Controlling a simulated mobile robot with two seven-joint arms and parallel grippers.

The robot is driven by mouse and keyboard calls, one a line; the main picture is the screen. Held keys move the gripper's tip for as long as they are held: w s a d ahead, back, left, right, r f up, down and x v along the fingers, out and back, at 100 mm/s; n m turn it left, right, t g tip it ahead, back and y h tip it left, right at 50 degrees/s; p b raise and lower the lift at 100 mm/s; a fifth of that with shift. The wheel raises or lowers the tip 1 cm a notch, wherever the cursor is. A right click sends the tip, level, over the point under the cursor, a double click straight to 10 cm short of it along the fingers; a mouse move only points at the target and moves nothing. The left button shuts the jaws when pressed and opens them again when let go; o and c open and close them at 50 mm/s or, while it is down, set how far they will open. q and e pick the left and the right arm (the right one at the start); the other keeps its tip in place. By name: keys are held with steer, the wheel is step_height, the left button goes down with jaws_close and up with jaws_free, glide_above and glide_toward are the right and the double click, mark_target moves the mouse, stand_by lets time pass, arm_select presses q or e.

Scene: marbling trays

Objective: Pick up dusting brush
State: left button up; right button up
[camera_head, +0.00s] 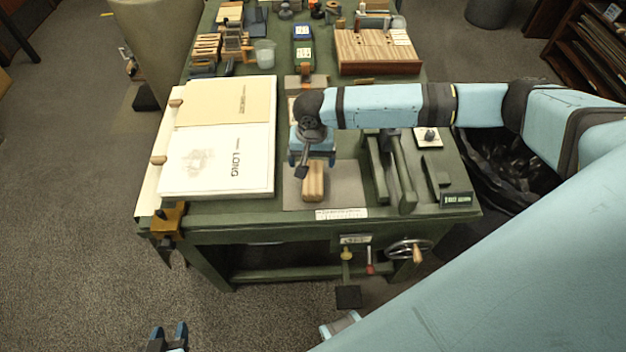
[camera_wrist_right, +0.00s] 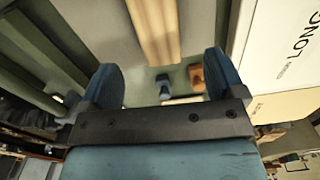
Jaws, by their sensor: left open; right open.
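A light wooden piece (camera_head: 314,184), which looks like the dusting brush, lies on a grey mat (camera_head: 348,180) near the bench's front edge; bristles cannot be made out. My right gripper (camera_head: 312,162) hangs over its far end, pointing down, and partly hides it. My left gripper (camera_head: 167,338) is open and empty at the bottom edge, away from the bench.
A large white board with papers (camera_head: 222,163) lies left of the mat. A dark green metal frame (camera_head: 398,175) stands right of it. A striped wooden box (camera_head: 376,54), a clear cup (camera_head: 264,52) and small items fill the back. An orange clamp (camera_head: 168,220) grips the front left corner.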

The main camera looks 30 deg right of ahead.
mark_target(313, 176)
step_height(313, 176, down, 8)
steer(key=shift+s+d+f, duration=0.15)
steer(key=c, duration=1)
step_height(313, 176, up, 20)
steer(key=shift+r, duration=0.1)
stand_by(0.4)
steer(key=shift+o, duration=1.3)
steer(key=shift+c, duration=0.9)
